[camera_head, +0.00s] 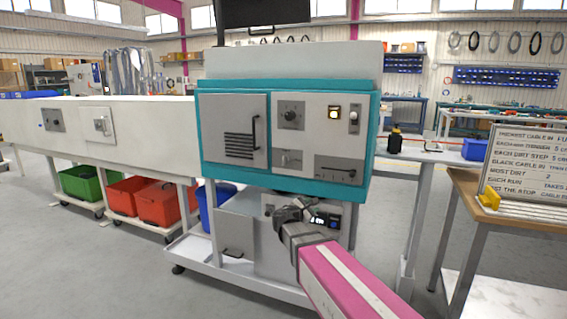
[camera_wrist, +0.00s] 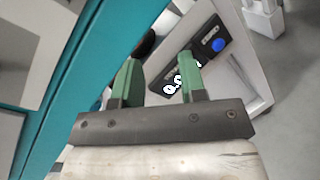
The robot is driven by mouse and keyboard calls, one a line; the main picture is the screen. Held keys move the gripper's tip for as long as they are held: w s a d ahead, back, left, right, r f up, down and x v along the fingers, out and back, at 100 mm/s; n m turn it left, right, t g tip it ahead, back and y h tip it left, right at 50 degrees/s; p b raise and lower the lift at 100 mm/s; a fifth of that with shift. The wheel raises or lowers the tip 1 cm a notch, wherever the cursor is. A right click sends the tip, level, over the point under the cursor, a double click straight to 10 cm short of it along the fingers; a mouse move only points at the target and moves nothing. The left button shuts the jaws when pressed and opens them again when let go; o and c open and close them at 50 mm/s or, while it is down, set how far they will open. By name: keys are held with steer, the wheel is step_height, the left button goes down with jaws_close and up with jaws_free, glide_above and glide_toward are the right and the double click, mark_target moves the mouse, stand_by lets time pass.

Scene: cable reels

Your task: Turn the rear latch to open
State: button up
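No part is clearly marked as the rear latch, and I cannot tell which fitting it is. The teal-framed machine (camera_head: 198,130) has a door with a dark upright handle (camera_head: 255,133), a black dial (camera_head: 291,114) and a small lever plate (camera_head: 288,160) on its front. A plate with a light handle (camera_head: 101,124) is on the long white housing at left. My gripper (camera_head: 290,208) is in front of the lower cabinet, below the teal edge. In the wrist view its green fingers (camera_wrist: 160,82) are apart with nothing between them. A lit display (camera_wrist: 180,83) and blue button (camera_wrist: 217,45) lie beyond them.
The lower white cabinet (camera_head: 238,230) stands on a wheeled base. Green (camera_head: 82,183) and red (camera_head: 158,203) bins sit under the white housing. A wooden table (camera_head: 460,185) with a text board (camera_head: 525,165) is at right. The floor at front left is clear.

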mark_target(283, 161)
steer(key=w+a+r+n+t+y, duration=0.3)
steer(key=a+r+n+t, duration=0.5)
steer(key=a+r+n, duration=0.55)
steer(key=w+m, duration=0.1)
steer(key=w, duration=0.2)
steer(key=w+d+r+m, duration=0.1)
steer(key=w, duration=0.1)
steer(key=w+d+r+m, duration=0.1)
steer(key=w, duration=0.2)
steer(key=shift+w, duration=0.3)
steer(key=shift+d, duration=0.1)
steer(key=c, duration=0.6)
